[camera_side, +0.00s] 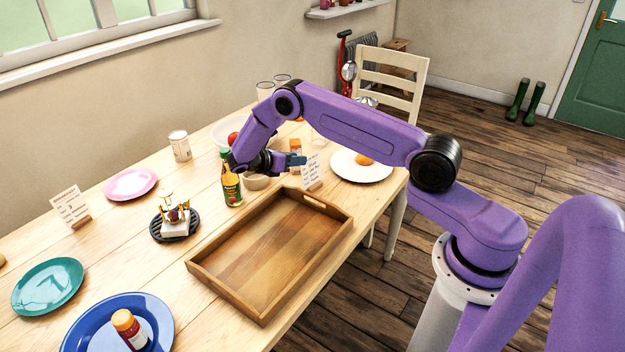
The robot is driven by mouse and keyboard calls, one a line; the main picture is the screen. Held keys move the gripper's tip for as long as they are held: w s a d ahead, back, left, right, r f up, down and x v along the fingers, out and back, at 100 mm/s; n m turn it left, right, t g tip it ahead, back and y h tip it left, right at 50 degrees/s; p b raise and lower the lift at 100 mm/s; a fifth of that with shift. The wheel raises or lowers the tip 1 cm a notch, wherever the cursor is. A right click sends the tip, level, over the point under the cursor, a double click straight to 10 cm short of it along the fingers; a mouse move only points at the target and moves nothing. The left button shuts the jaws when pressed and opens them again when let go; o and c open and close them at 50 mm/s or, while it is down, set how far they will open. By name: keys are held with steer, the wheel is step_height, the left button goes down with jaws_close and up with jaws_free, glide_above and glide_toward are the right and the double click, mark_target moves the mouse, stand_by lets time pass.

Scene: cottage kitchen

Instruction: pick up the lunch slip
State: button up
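Two small white paper cards with writing stand upright on the table, and I cannot read for sure which is the lunch slip. One card (312,172) stands in a small wooden holder behind the tray's far right corner. The other card (71,207) stands at the left near the wall side. My gripper (299,160) is low over the table, pointing right, with its bluish fingertips close to the left edge of the first card. I cannot tell whether they touch it, or whether the fingers are open or shut.
An empty wooden tray (270,256) lies in front of my gripper. A white plate (361,172) with an orange item is right of the card. Plates and a trivet (160,232) lie at left.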

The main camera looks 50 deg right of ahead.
mark_target(309, 157)
steer(key=shift+x, duration=3.2)
steer(key=shift+r, duration=0.1)
steer(key=shift+c, duration=0.3)
jaws_close()
